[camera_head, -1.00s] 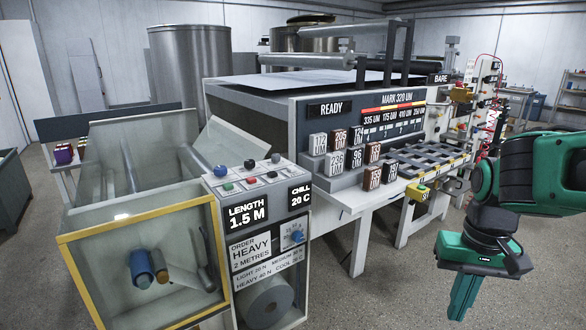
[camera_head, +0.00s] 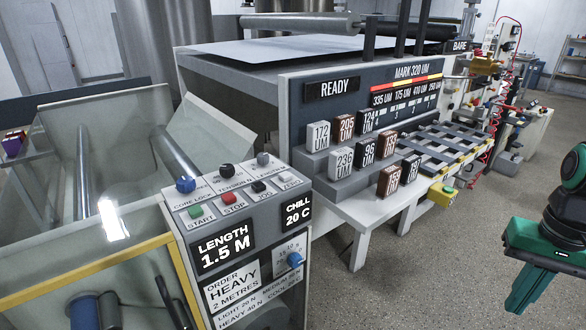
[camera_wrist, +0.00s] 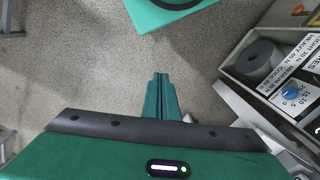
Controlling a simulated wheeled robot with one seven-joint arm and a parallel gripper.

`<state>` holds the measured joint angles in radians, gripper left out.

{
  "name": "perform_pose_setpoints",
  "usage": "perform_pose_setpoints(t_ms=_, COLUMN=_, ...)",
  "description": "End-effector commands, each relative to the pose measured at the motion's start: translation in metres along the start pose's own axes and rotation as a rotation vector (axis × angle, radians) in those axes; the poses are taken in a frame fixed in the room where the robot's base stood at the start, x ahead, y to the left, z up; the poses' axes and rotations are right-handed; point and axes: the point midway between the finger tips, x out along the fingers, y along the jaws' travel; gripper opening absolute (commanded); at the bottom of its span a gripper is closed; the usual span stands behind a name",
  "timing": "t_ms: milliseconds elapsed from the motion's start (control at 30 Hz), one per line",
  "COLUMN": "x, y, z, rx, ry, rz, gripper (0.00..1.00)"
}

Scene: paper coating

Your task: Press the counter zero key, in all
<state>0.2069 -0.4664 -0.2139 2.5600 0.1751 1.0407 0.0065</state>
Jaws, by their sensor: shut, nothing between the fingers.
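The counter zero key (camera_head: 285,177) is a small pale key at the right end of the front row on the sloped control panel (camera_head: 243,208). Its label looks like ZERO but is small. The black jog key (camera_head: 258,187), red stop key (camera_head: 228,198) and green start key (camera_head: 195,211) stand left of it. The length display (camera_head: 224,246) below reads 1.5 M. My gripper (camera_head: 516,301) is shut and empty, pointing down at the far right, well apart from the panel. Its closed fingers also show in the wrist view (camera_wrist: 160,76), above floor; the zero key is not seen there.
Knobs in blue (camera_head: 185,184), black (camera_head: 227,171) and grey (camera_head: 263,159) stand behind the keys. Several numbered blocks (camera_head: 341,159) stand on steps right of the panel. A white ledge (camera_head: 375,212) juts out between the panel and my gripper. Open floor (camera_head: 430,280) lies in front.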

Motion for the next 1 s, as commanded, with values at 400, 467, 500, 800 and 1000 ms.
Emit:
perform_pose_setpoints(t_ms=400, x=-0.019, y=-0.01, z=-0.024, rx=0.009, ry=0.081, rz=0.022, gripper=0.0)
perform_pose_setpoints(t_ms=467, x=-0.029, y=-0.025, z=-0.045, rx=0.013, ry=0.127, rz=0.034, gripper=0.0)
perform_pose_setpoints(t_ms=500, x=-0.036, y=-0.038, z=-0.06, rx=0.017, ry=0.164, rz=0.04, gripper=0.0)
perform_pose_setpoints(t_ms=800, x=-0.094, y=-0.188, z=-0.139, rx=0.032, ry=0.435, rz=-0.045, gripper=0.0)
perform_pose_setpoints(t_ms=1000, x=-0.127, y=-0.304, z=-0.146, rx=0.033, ry=0.549, rz=-0.188, gripper=0.0)
